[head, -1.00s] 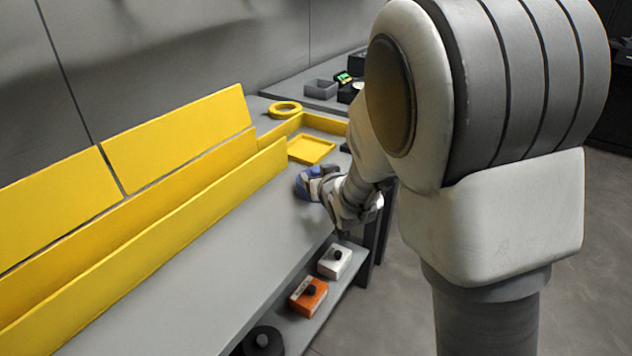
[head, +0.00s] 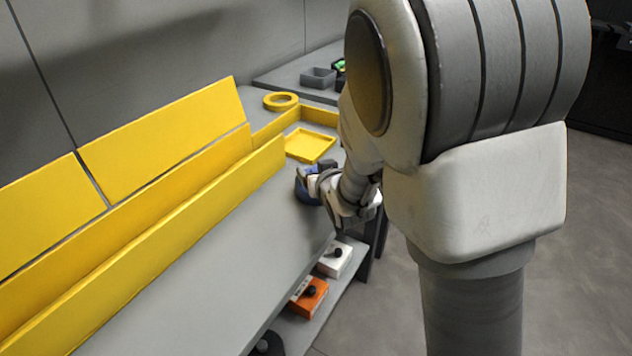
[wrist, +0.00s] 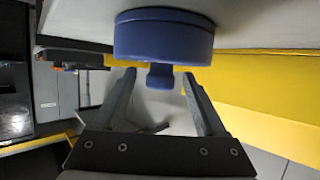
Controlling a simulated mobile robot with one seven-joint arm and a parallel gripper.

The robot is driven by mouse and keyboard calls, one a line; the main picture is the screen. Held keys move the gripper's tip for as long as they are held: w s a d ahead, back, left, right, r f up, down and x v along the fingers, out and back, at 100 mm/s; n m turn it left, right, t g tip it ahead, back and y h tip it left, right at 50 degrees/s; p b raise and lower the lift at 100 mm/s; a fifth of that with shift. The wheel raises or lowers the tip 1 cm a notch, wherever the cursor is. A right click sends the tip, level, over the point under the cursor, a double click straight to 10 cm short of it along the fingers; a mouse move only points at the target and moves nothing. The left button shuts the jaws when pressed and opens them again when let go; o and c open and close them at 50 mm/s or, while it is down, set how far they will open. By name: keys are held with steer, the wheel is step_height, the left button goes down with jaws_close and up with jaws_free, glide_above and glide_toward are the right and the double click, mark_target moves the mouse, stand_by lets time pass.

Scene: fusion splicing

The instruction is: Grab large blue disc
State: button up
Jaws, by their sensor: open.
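The large blue disc (head: 305,190) lies on the grey bench top near its front edge, partly hidden behind my gripper in the head view. In the wrist view the blue disc (wrist: 163,37) fills the top middle, with a small blue knob (wrist: 160,76) sticking out from it. My gripper (wrist: 158,84) is open, with one finger on each side of the knob. The fingertips are close to the disc's face; I cannot tell whether they touch it. In the head view my gripper (head: 318,182) is at the disc.
A yellow rail (head: 170,245) runs along the bench. A yellow square tray (head: 310,144) and a yellow ring (head: 281,101) lie beyond the disc. White (head: 335,258) and orange (head: 309,297) boxes with black knobs sit on a lower shelf. The grey bench top (head: 215,285) is mostly clear.

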steer(key=shift+s, duration=0.1)
jaws_close()
steer(key=shift+r, duration=0.15)
